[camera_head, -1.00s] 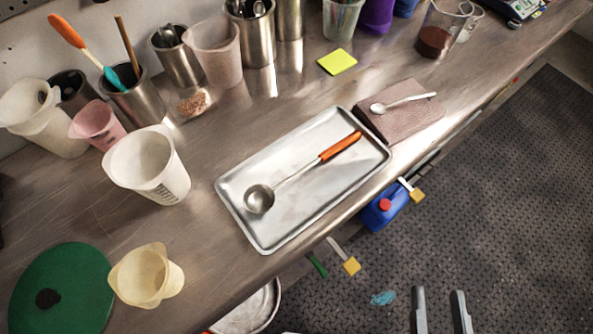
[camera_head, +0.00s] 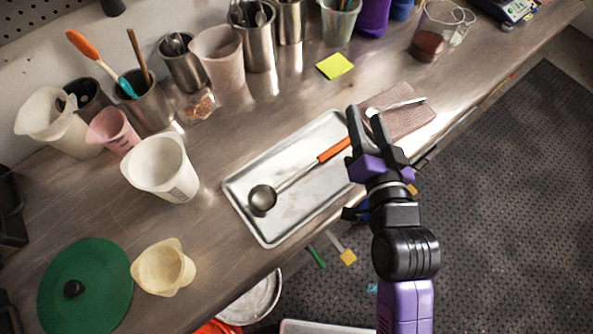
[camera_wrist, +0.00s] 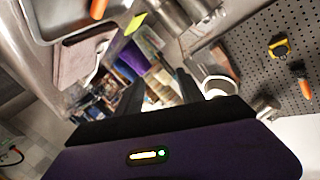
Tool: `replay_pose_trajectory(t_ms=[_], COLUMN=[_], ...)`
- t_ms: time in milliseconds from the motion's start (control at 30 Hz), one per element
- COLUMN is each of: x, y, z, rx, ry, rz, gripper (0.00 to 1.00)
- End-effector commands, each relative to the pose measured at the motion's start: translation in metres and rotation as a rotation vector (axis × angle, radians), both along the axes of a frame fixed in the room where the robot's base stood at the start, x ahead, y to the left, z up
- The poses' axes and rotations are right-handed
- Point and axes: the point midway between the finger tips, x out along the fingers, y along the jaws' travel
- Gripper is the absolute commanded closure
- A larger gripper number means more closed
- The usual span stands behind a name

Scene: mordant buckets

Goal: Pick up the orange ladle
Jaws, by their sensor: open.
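The orange ladle (camera_head: 332,150) lies on a shallow metal tray (camera_head: 237,186). Its round steel bowl points to the lower left and its orange handle to the upper right. My gripper (camera_head: 364,112) is open and empty, over the right end of the tray and beside the end of the handle, which it partly hides. In the wrist view, the gripper's dark fingers (camera_wrist: 157,88) point away from the tray (camera_wrist: 48,32), and an orange handle end (camera_wrist: 98,9) shows at the top edge.
A folded brown cloth (camera_head: 408,121) with a small spoon (camera_head: 395,105) lies right behind my gripper. Cups and steel utensil pots (camera_head: 148,103) line the back. A white jug (camera_head: 160,167) and a green lid (camera_head: 95,300) stand to the left.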

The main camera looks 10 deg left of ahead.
Motion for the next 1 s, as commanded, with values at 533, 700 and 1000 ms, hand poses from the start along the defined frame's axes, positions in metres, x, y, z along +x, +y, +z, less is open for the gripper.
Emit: replay_pose_trajectory(t_ms=[533, 700, 1000], x=[0.1, 0.067, 0.005], y=[0.07, 0.057, 0.032], z=[0.02, -0.014, -0.05], rx=[0.141, 0.138, 0.171], ry=[0.701, 1.038, 1.345], rz=[0.085, -0.064, -0.304], gripper=[0.55, 0.55, 0.55])
